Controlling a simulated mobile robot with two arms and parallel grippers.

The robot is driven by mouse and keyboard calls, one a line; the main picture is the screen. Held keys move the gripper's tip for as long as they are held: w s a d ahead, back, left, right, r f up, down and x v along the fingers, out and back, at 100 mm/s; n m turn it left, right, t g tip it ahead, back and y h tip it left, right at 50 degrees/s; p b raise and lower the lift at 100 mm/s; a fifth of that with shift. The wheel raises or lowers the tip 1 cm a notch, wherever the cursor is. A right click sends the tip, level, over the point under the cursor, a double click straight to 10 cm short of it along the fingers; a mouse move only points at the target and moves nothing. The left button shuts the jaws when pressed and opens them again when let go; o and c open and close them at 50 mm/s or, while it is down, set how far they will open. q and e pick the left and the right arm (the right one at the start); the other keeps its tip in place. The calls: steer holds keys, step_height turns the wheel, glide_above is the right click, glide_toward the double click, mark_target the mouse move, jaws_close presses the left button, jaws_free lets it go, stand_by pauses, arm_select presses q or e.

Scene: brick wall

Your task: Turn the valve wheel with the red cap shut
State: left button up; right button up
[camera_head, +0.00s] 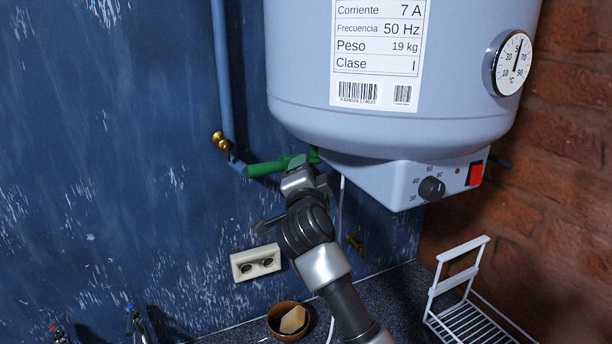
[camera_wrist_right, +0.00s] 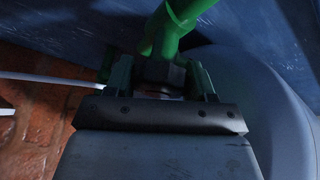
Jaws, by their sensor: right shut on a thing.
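My right gripper (camera_head: 298,168) reaches up under the water heater, at the green pipe (camera_head: 268,167). In the right wrist view the fingers of my right gripper (camera_wrist_right: 160,78) are closed on a dark part, which I take to be the valve wheel (camera_wrist_right: 162,72), just below the green pipe (camera_wrist_right: 165,32). A faint reddish sliver shows between the fingers, too dark to tell if it is the red cap. In the head view the gripper hides this part. My left gripper is out of view.
The heater (camera_head: 400,130) hangs close above my right arm. A brass fitting (camera_head: 220,142) is on the wall pipe. A socket (camera_head: 256,263), a bowl with a yellow block (camera_head: 276,333) and a white rack (camera_head: 455,290) are below. Red- and blue-marked taps stand bottom left.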

steer(key=shift+f, duration=0.1)
steer(key=o, duration=0.9)
steer(key=shift+s, duration=0.1)
steer(key=shift+s, duration=0.2)
steer(key=s+f+b, duration=0.1)
steer(key=s+b, duration=0.3)
steer(key=s, duration=0.6)
steer(key=shift+s+a, duration=0.15)
steer(key=shift+a, duration=0.1)
